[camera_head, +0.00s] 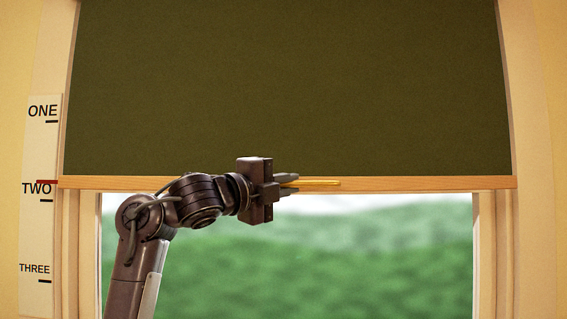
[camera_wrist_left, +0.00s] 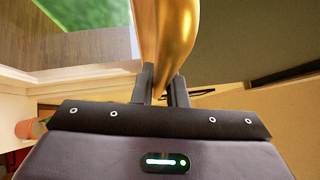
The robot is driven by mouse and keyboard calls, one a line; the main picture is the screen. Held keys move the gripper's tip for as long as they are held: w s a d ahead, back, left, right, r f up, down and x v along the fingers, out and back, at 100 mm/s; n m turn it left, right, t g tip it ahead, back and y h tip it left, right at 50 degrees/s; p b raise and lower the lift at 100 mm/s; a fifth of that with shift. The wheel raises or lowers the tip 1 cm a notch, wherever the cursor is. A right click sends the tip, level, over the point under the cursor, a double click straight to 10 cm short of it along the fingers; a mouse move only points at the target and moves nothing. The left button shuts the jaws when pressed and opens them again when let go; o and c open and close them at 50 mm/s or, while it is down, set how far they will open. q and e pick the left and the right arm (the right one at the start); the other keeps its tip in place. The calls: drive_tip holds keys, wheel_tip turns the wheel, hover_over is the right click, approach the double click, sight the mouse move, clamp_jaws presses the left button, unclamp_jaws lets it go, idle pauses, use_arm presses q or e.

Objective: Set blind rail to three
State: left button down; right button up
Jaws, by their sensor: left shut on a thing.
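A dark green blind (camera_head: 290,85) hangs in the window with a wooden rail (camera_head: 430,183) along its bottom edge. A red pointer (camera_head: 47,182) at the rail's left end lies at the top of the word TWO on the white scale (camera_head: 40,225), above the TWO mark. The scale reads ONE, TWO and THREE from top to bottom. My left gripper (camera_head: 290,184) is shut on the brass handle (camera_head: 322,183) at the middle of the rail. In the left wrist view the handle (camera_wrist_left: 172,45) runs between the two fingers (camera_wrist_left: 161,88). My right gripper is not in view.
Below the rail the window is open to view, with blurred green hills (camera_head: 380,255) outside. The pale window frame (camera_head: 493,250) stands on both sides. In the left wrist view an orange-red object (camera_wrist_left: 30,128) sits at the left edge.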

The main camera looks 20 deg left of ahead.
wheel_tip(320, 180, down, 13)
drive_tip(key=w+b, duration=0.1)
drive_tip(key=b, duration=1)
use_arm(q)
wheel_tip(320, 180, down, 25)
drive_tip(key=b, duration=0.3)
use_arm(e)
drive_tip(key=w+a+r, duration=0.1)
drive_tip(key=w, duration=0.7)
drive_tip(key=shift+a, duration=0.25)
use_arm(q)
drive_tip(key=shift+r, duration=0.1)
drive_tip(key=c, duration=1.5)
unclamp_jaws()
drive_tip(key=shift+w, duration=0.1)
drive_tip(key=shift+o, duration=0.2)
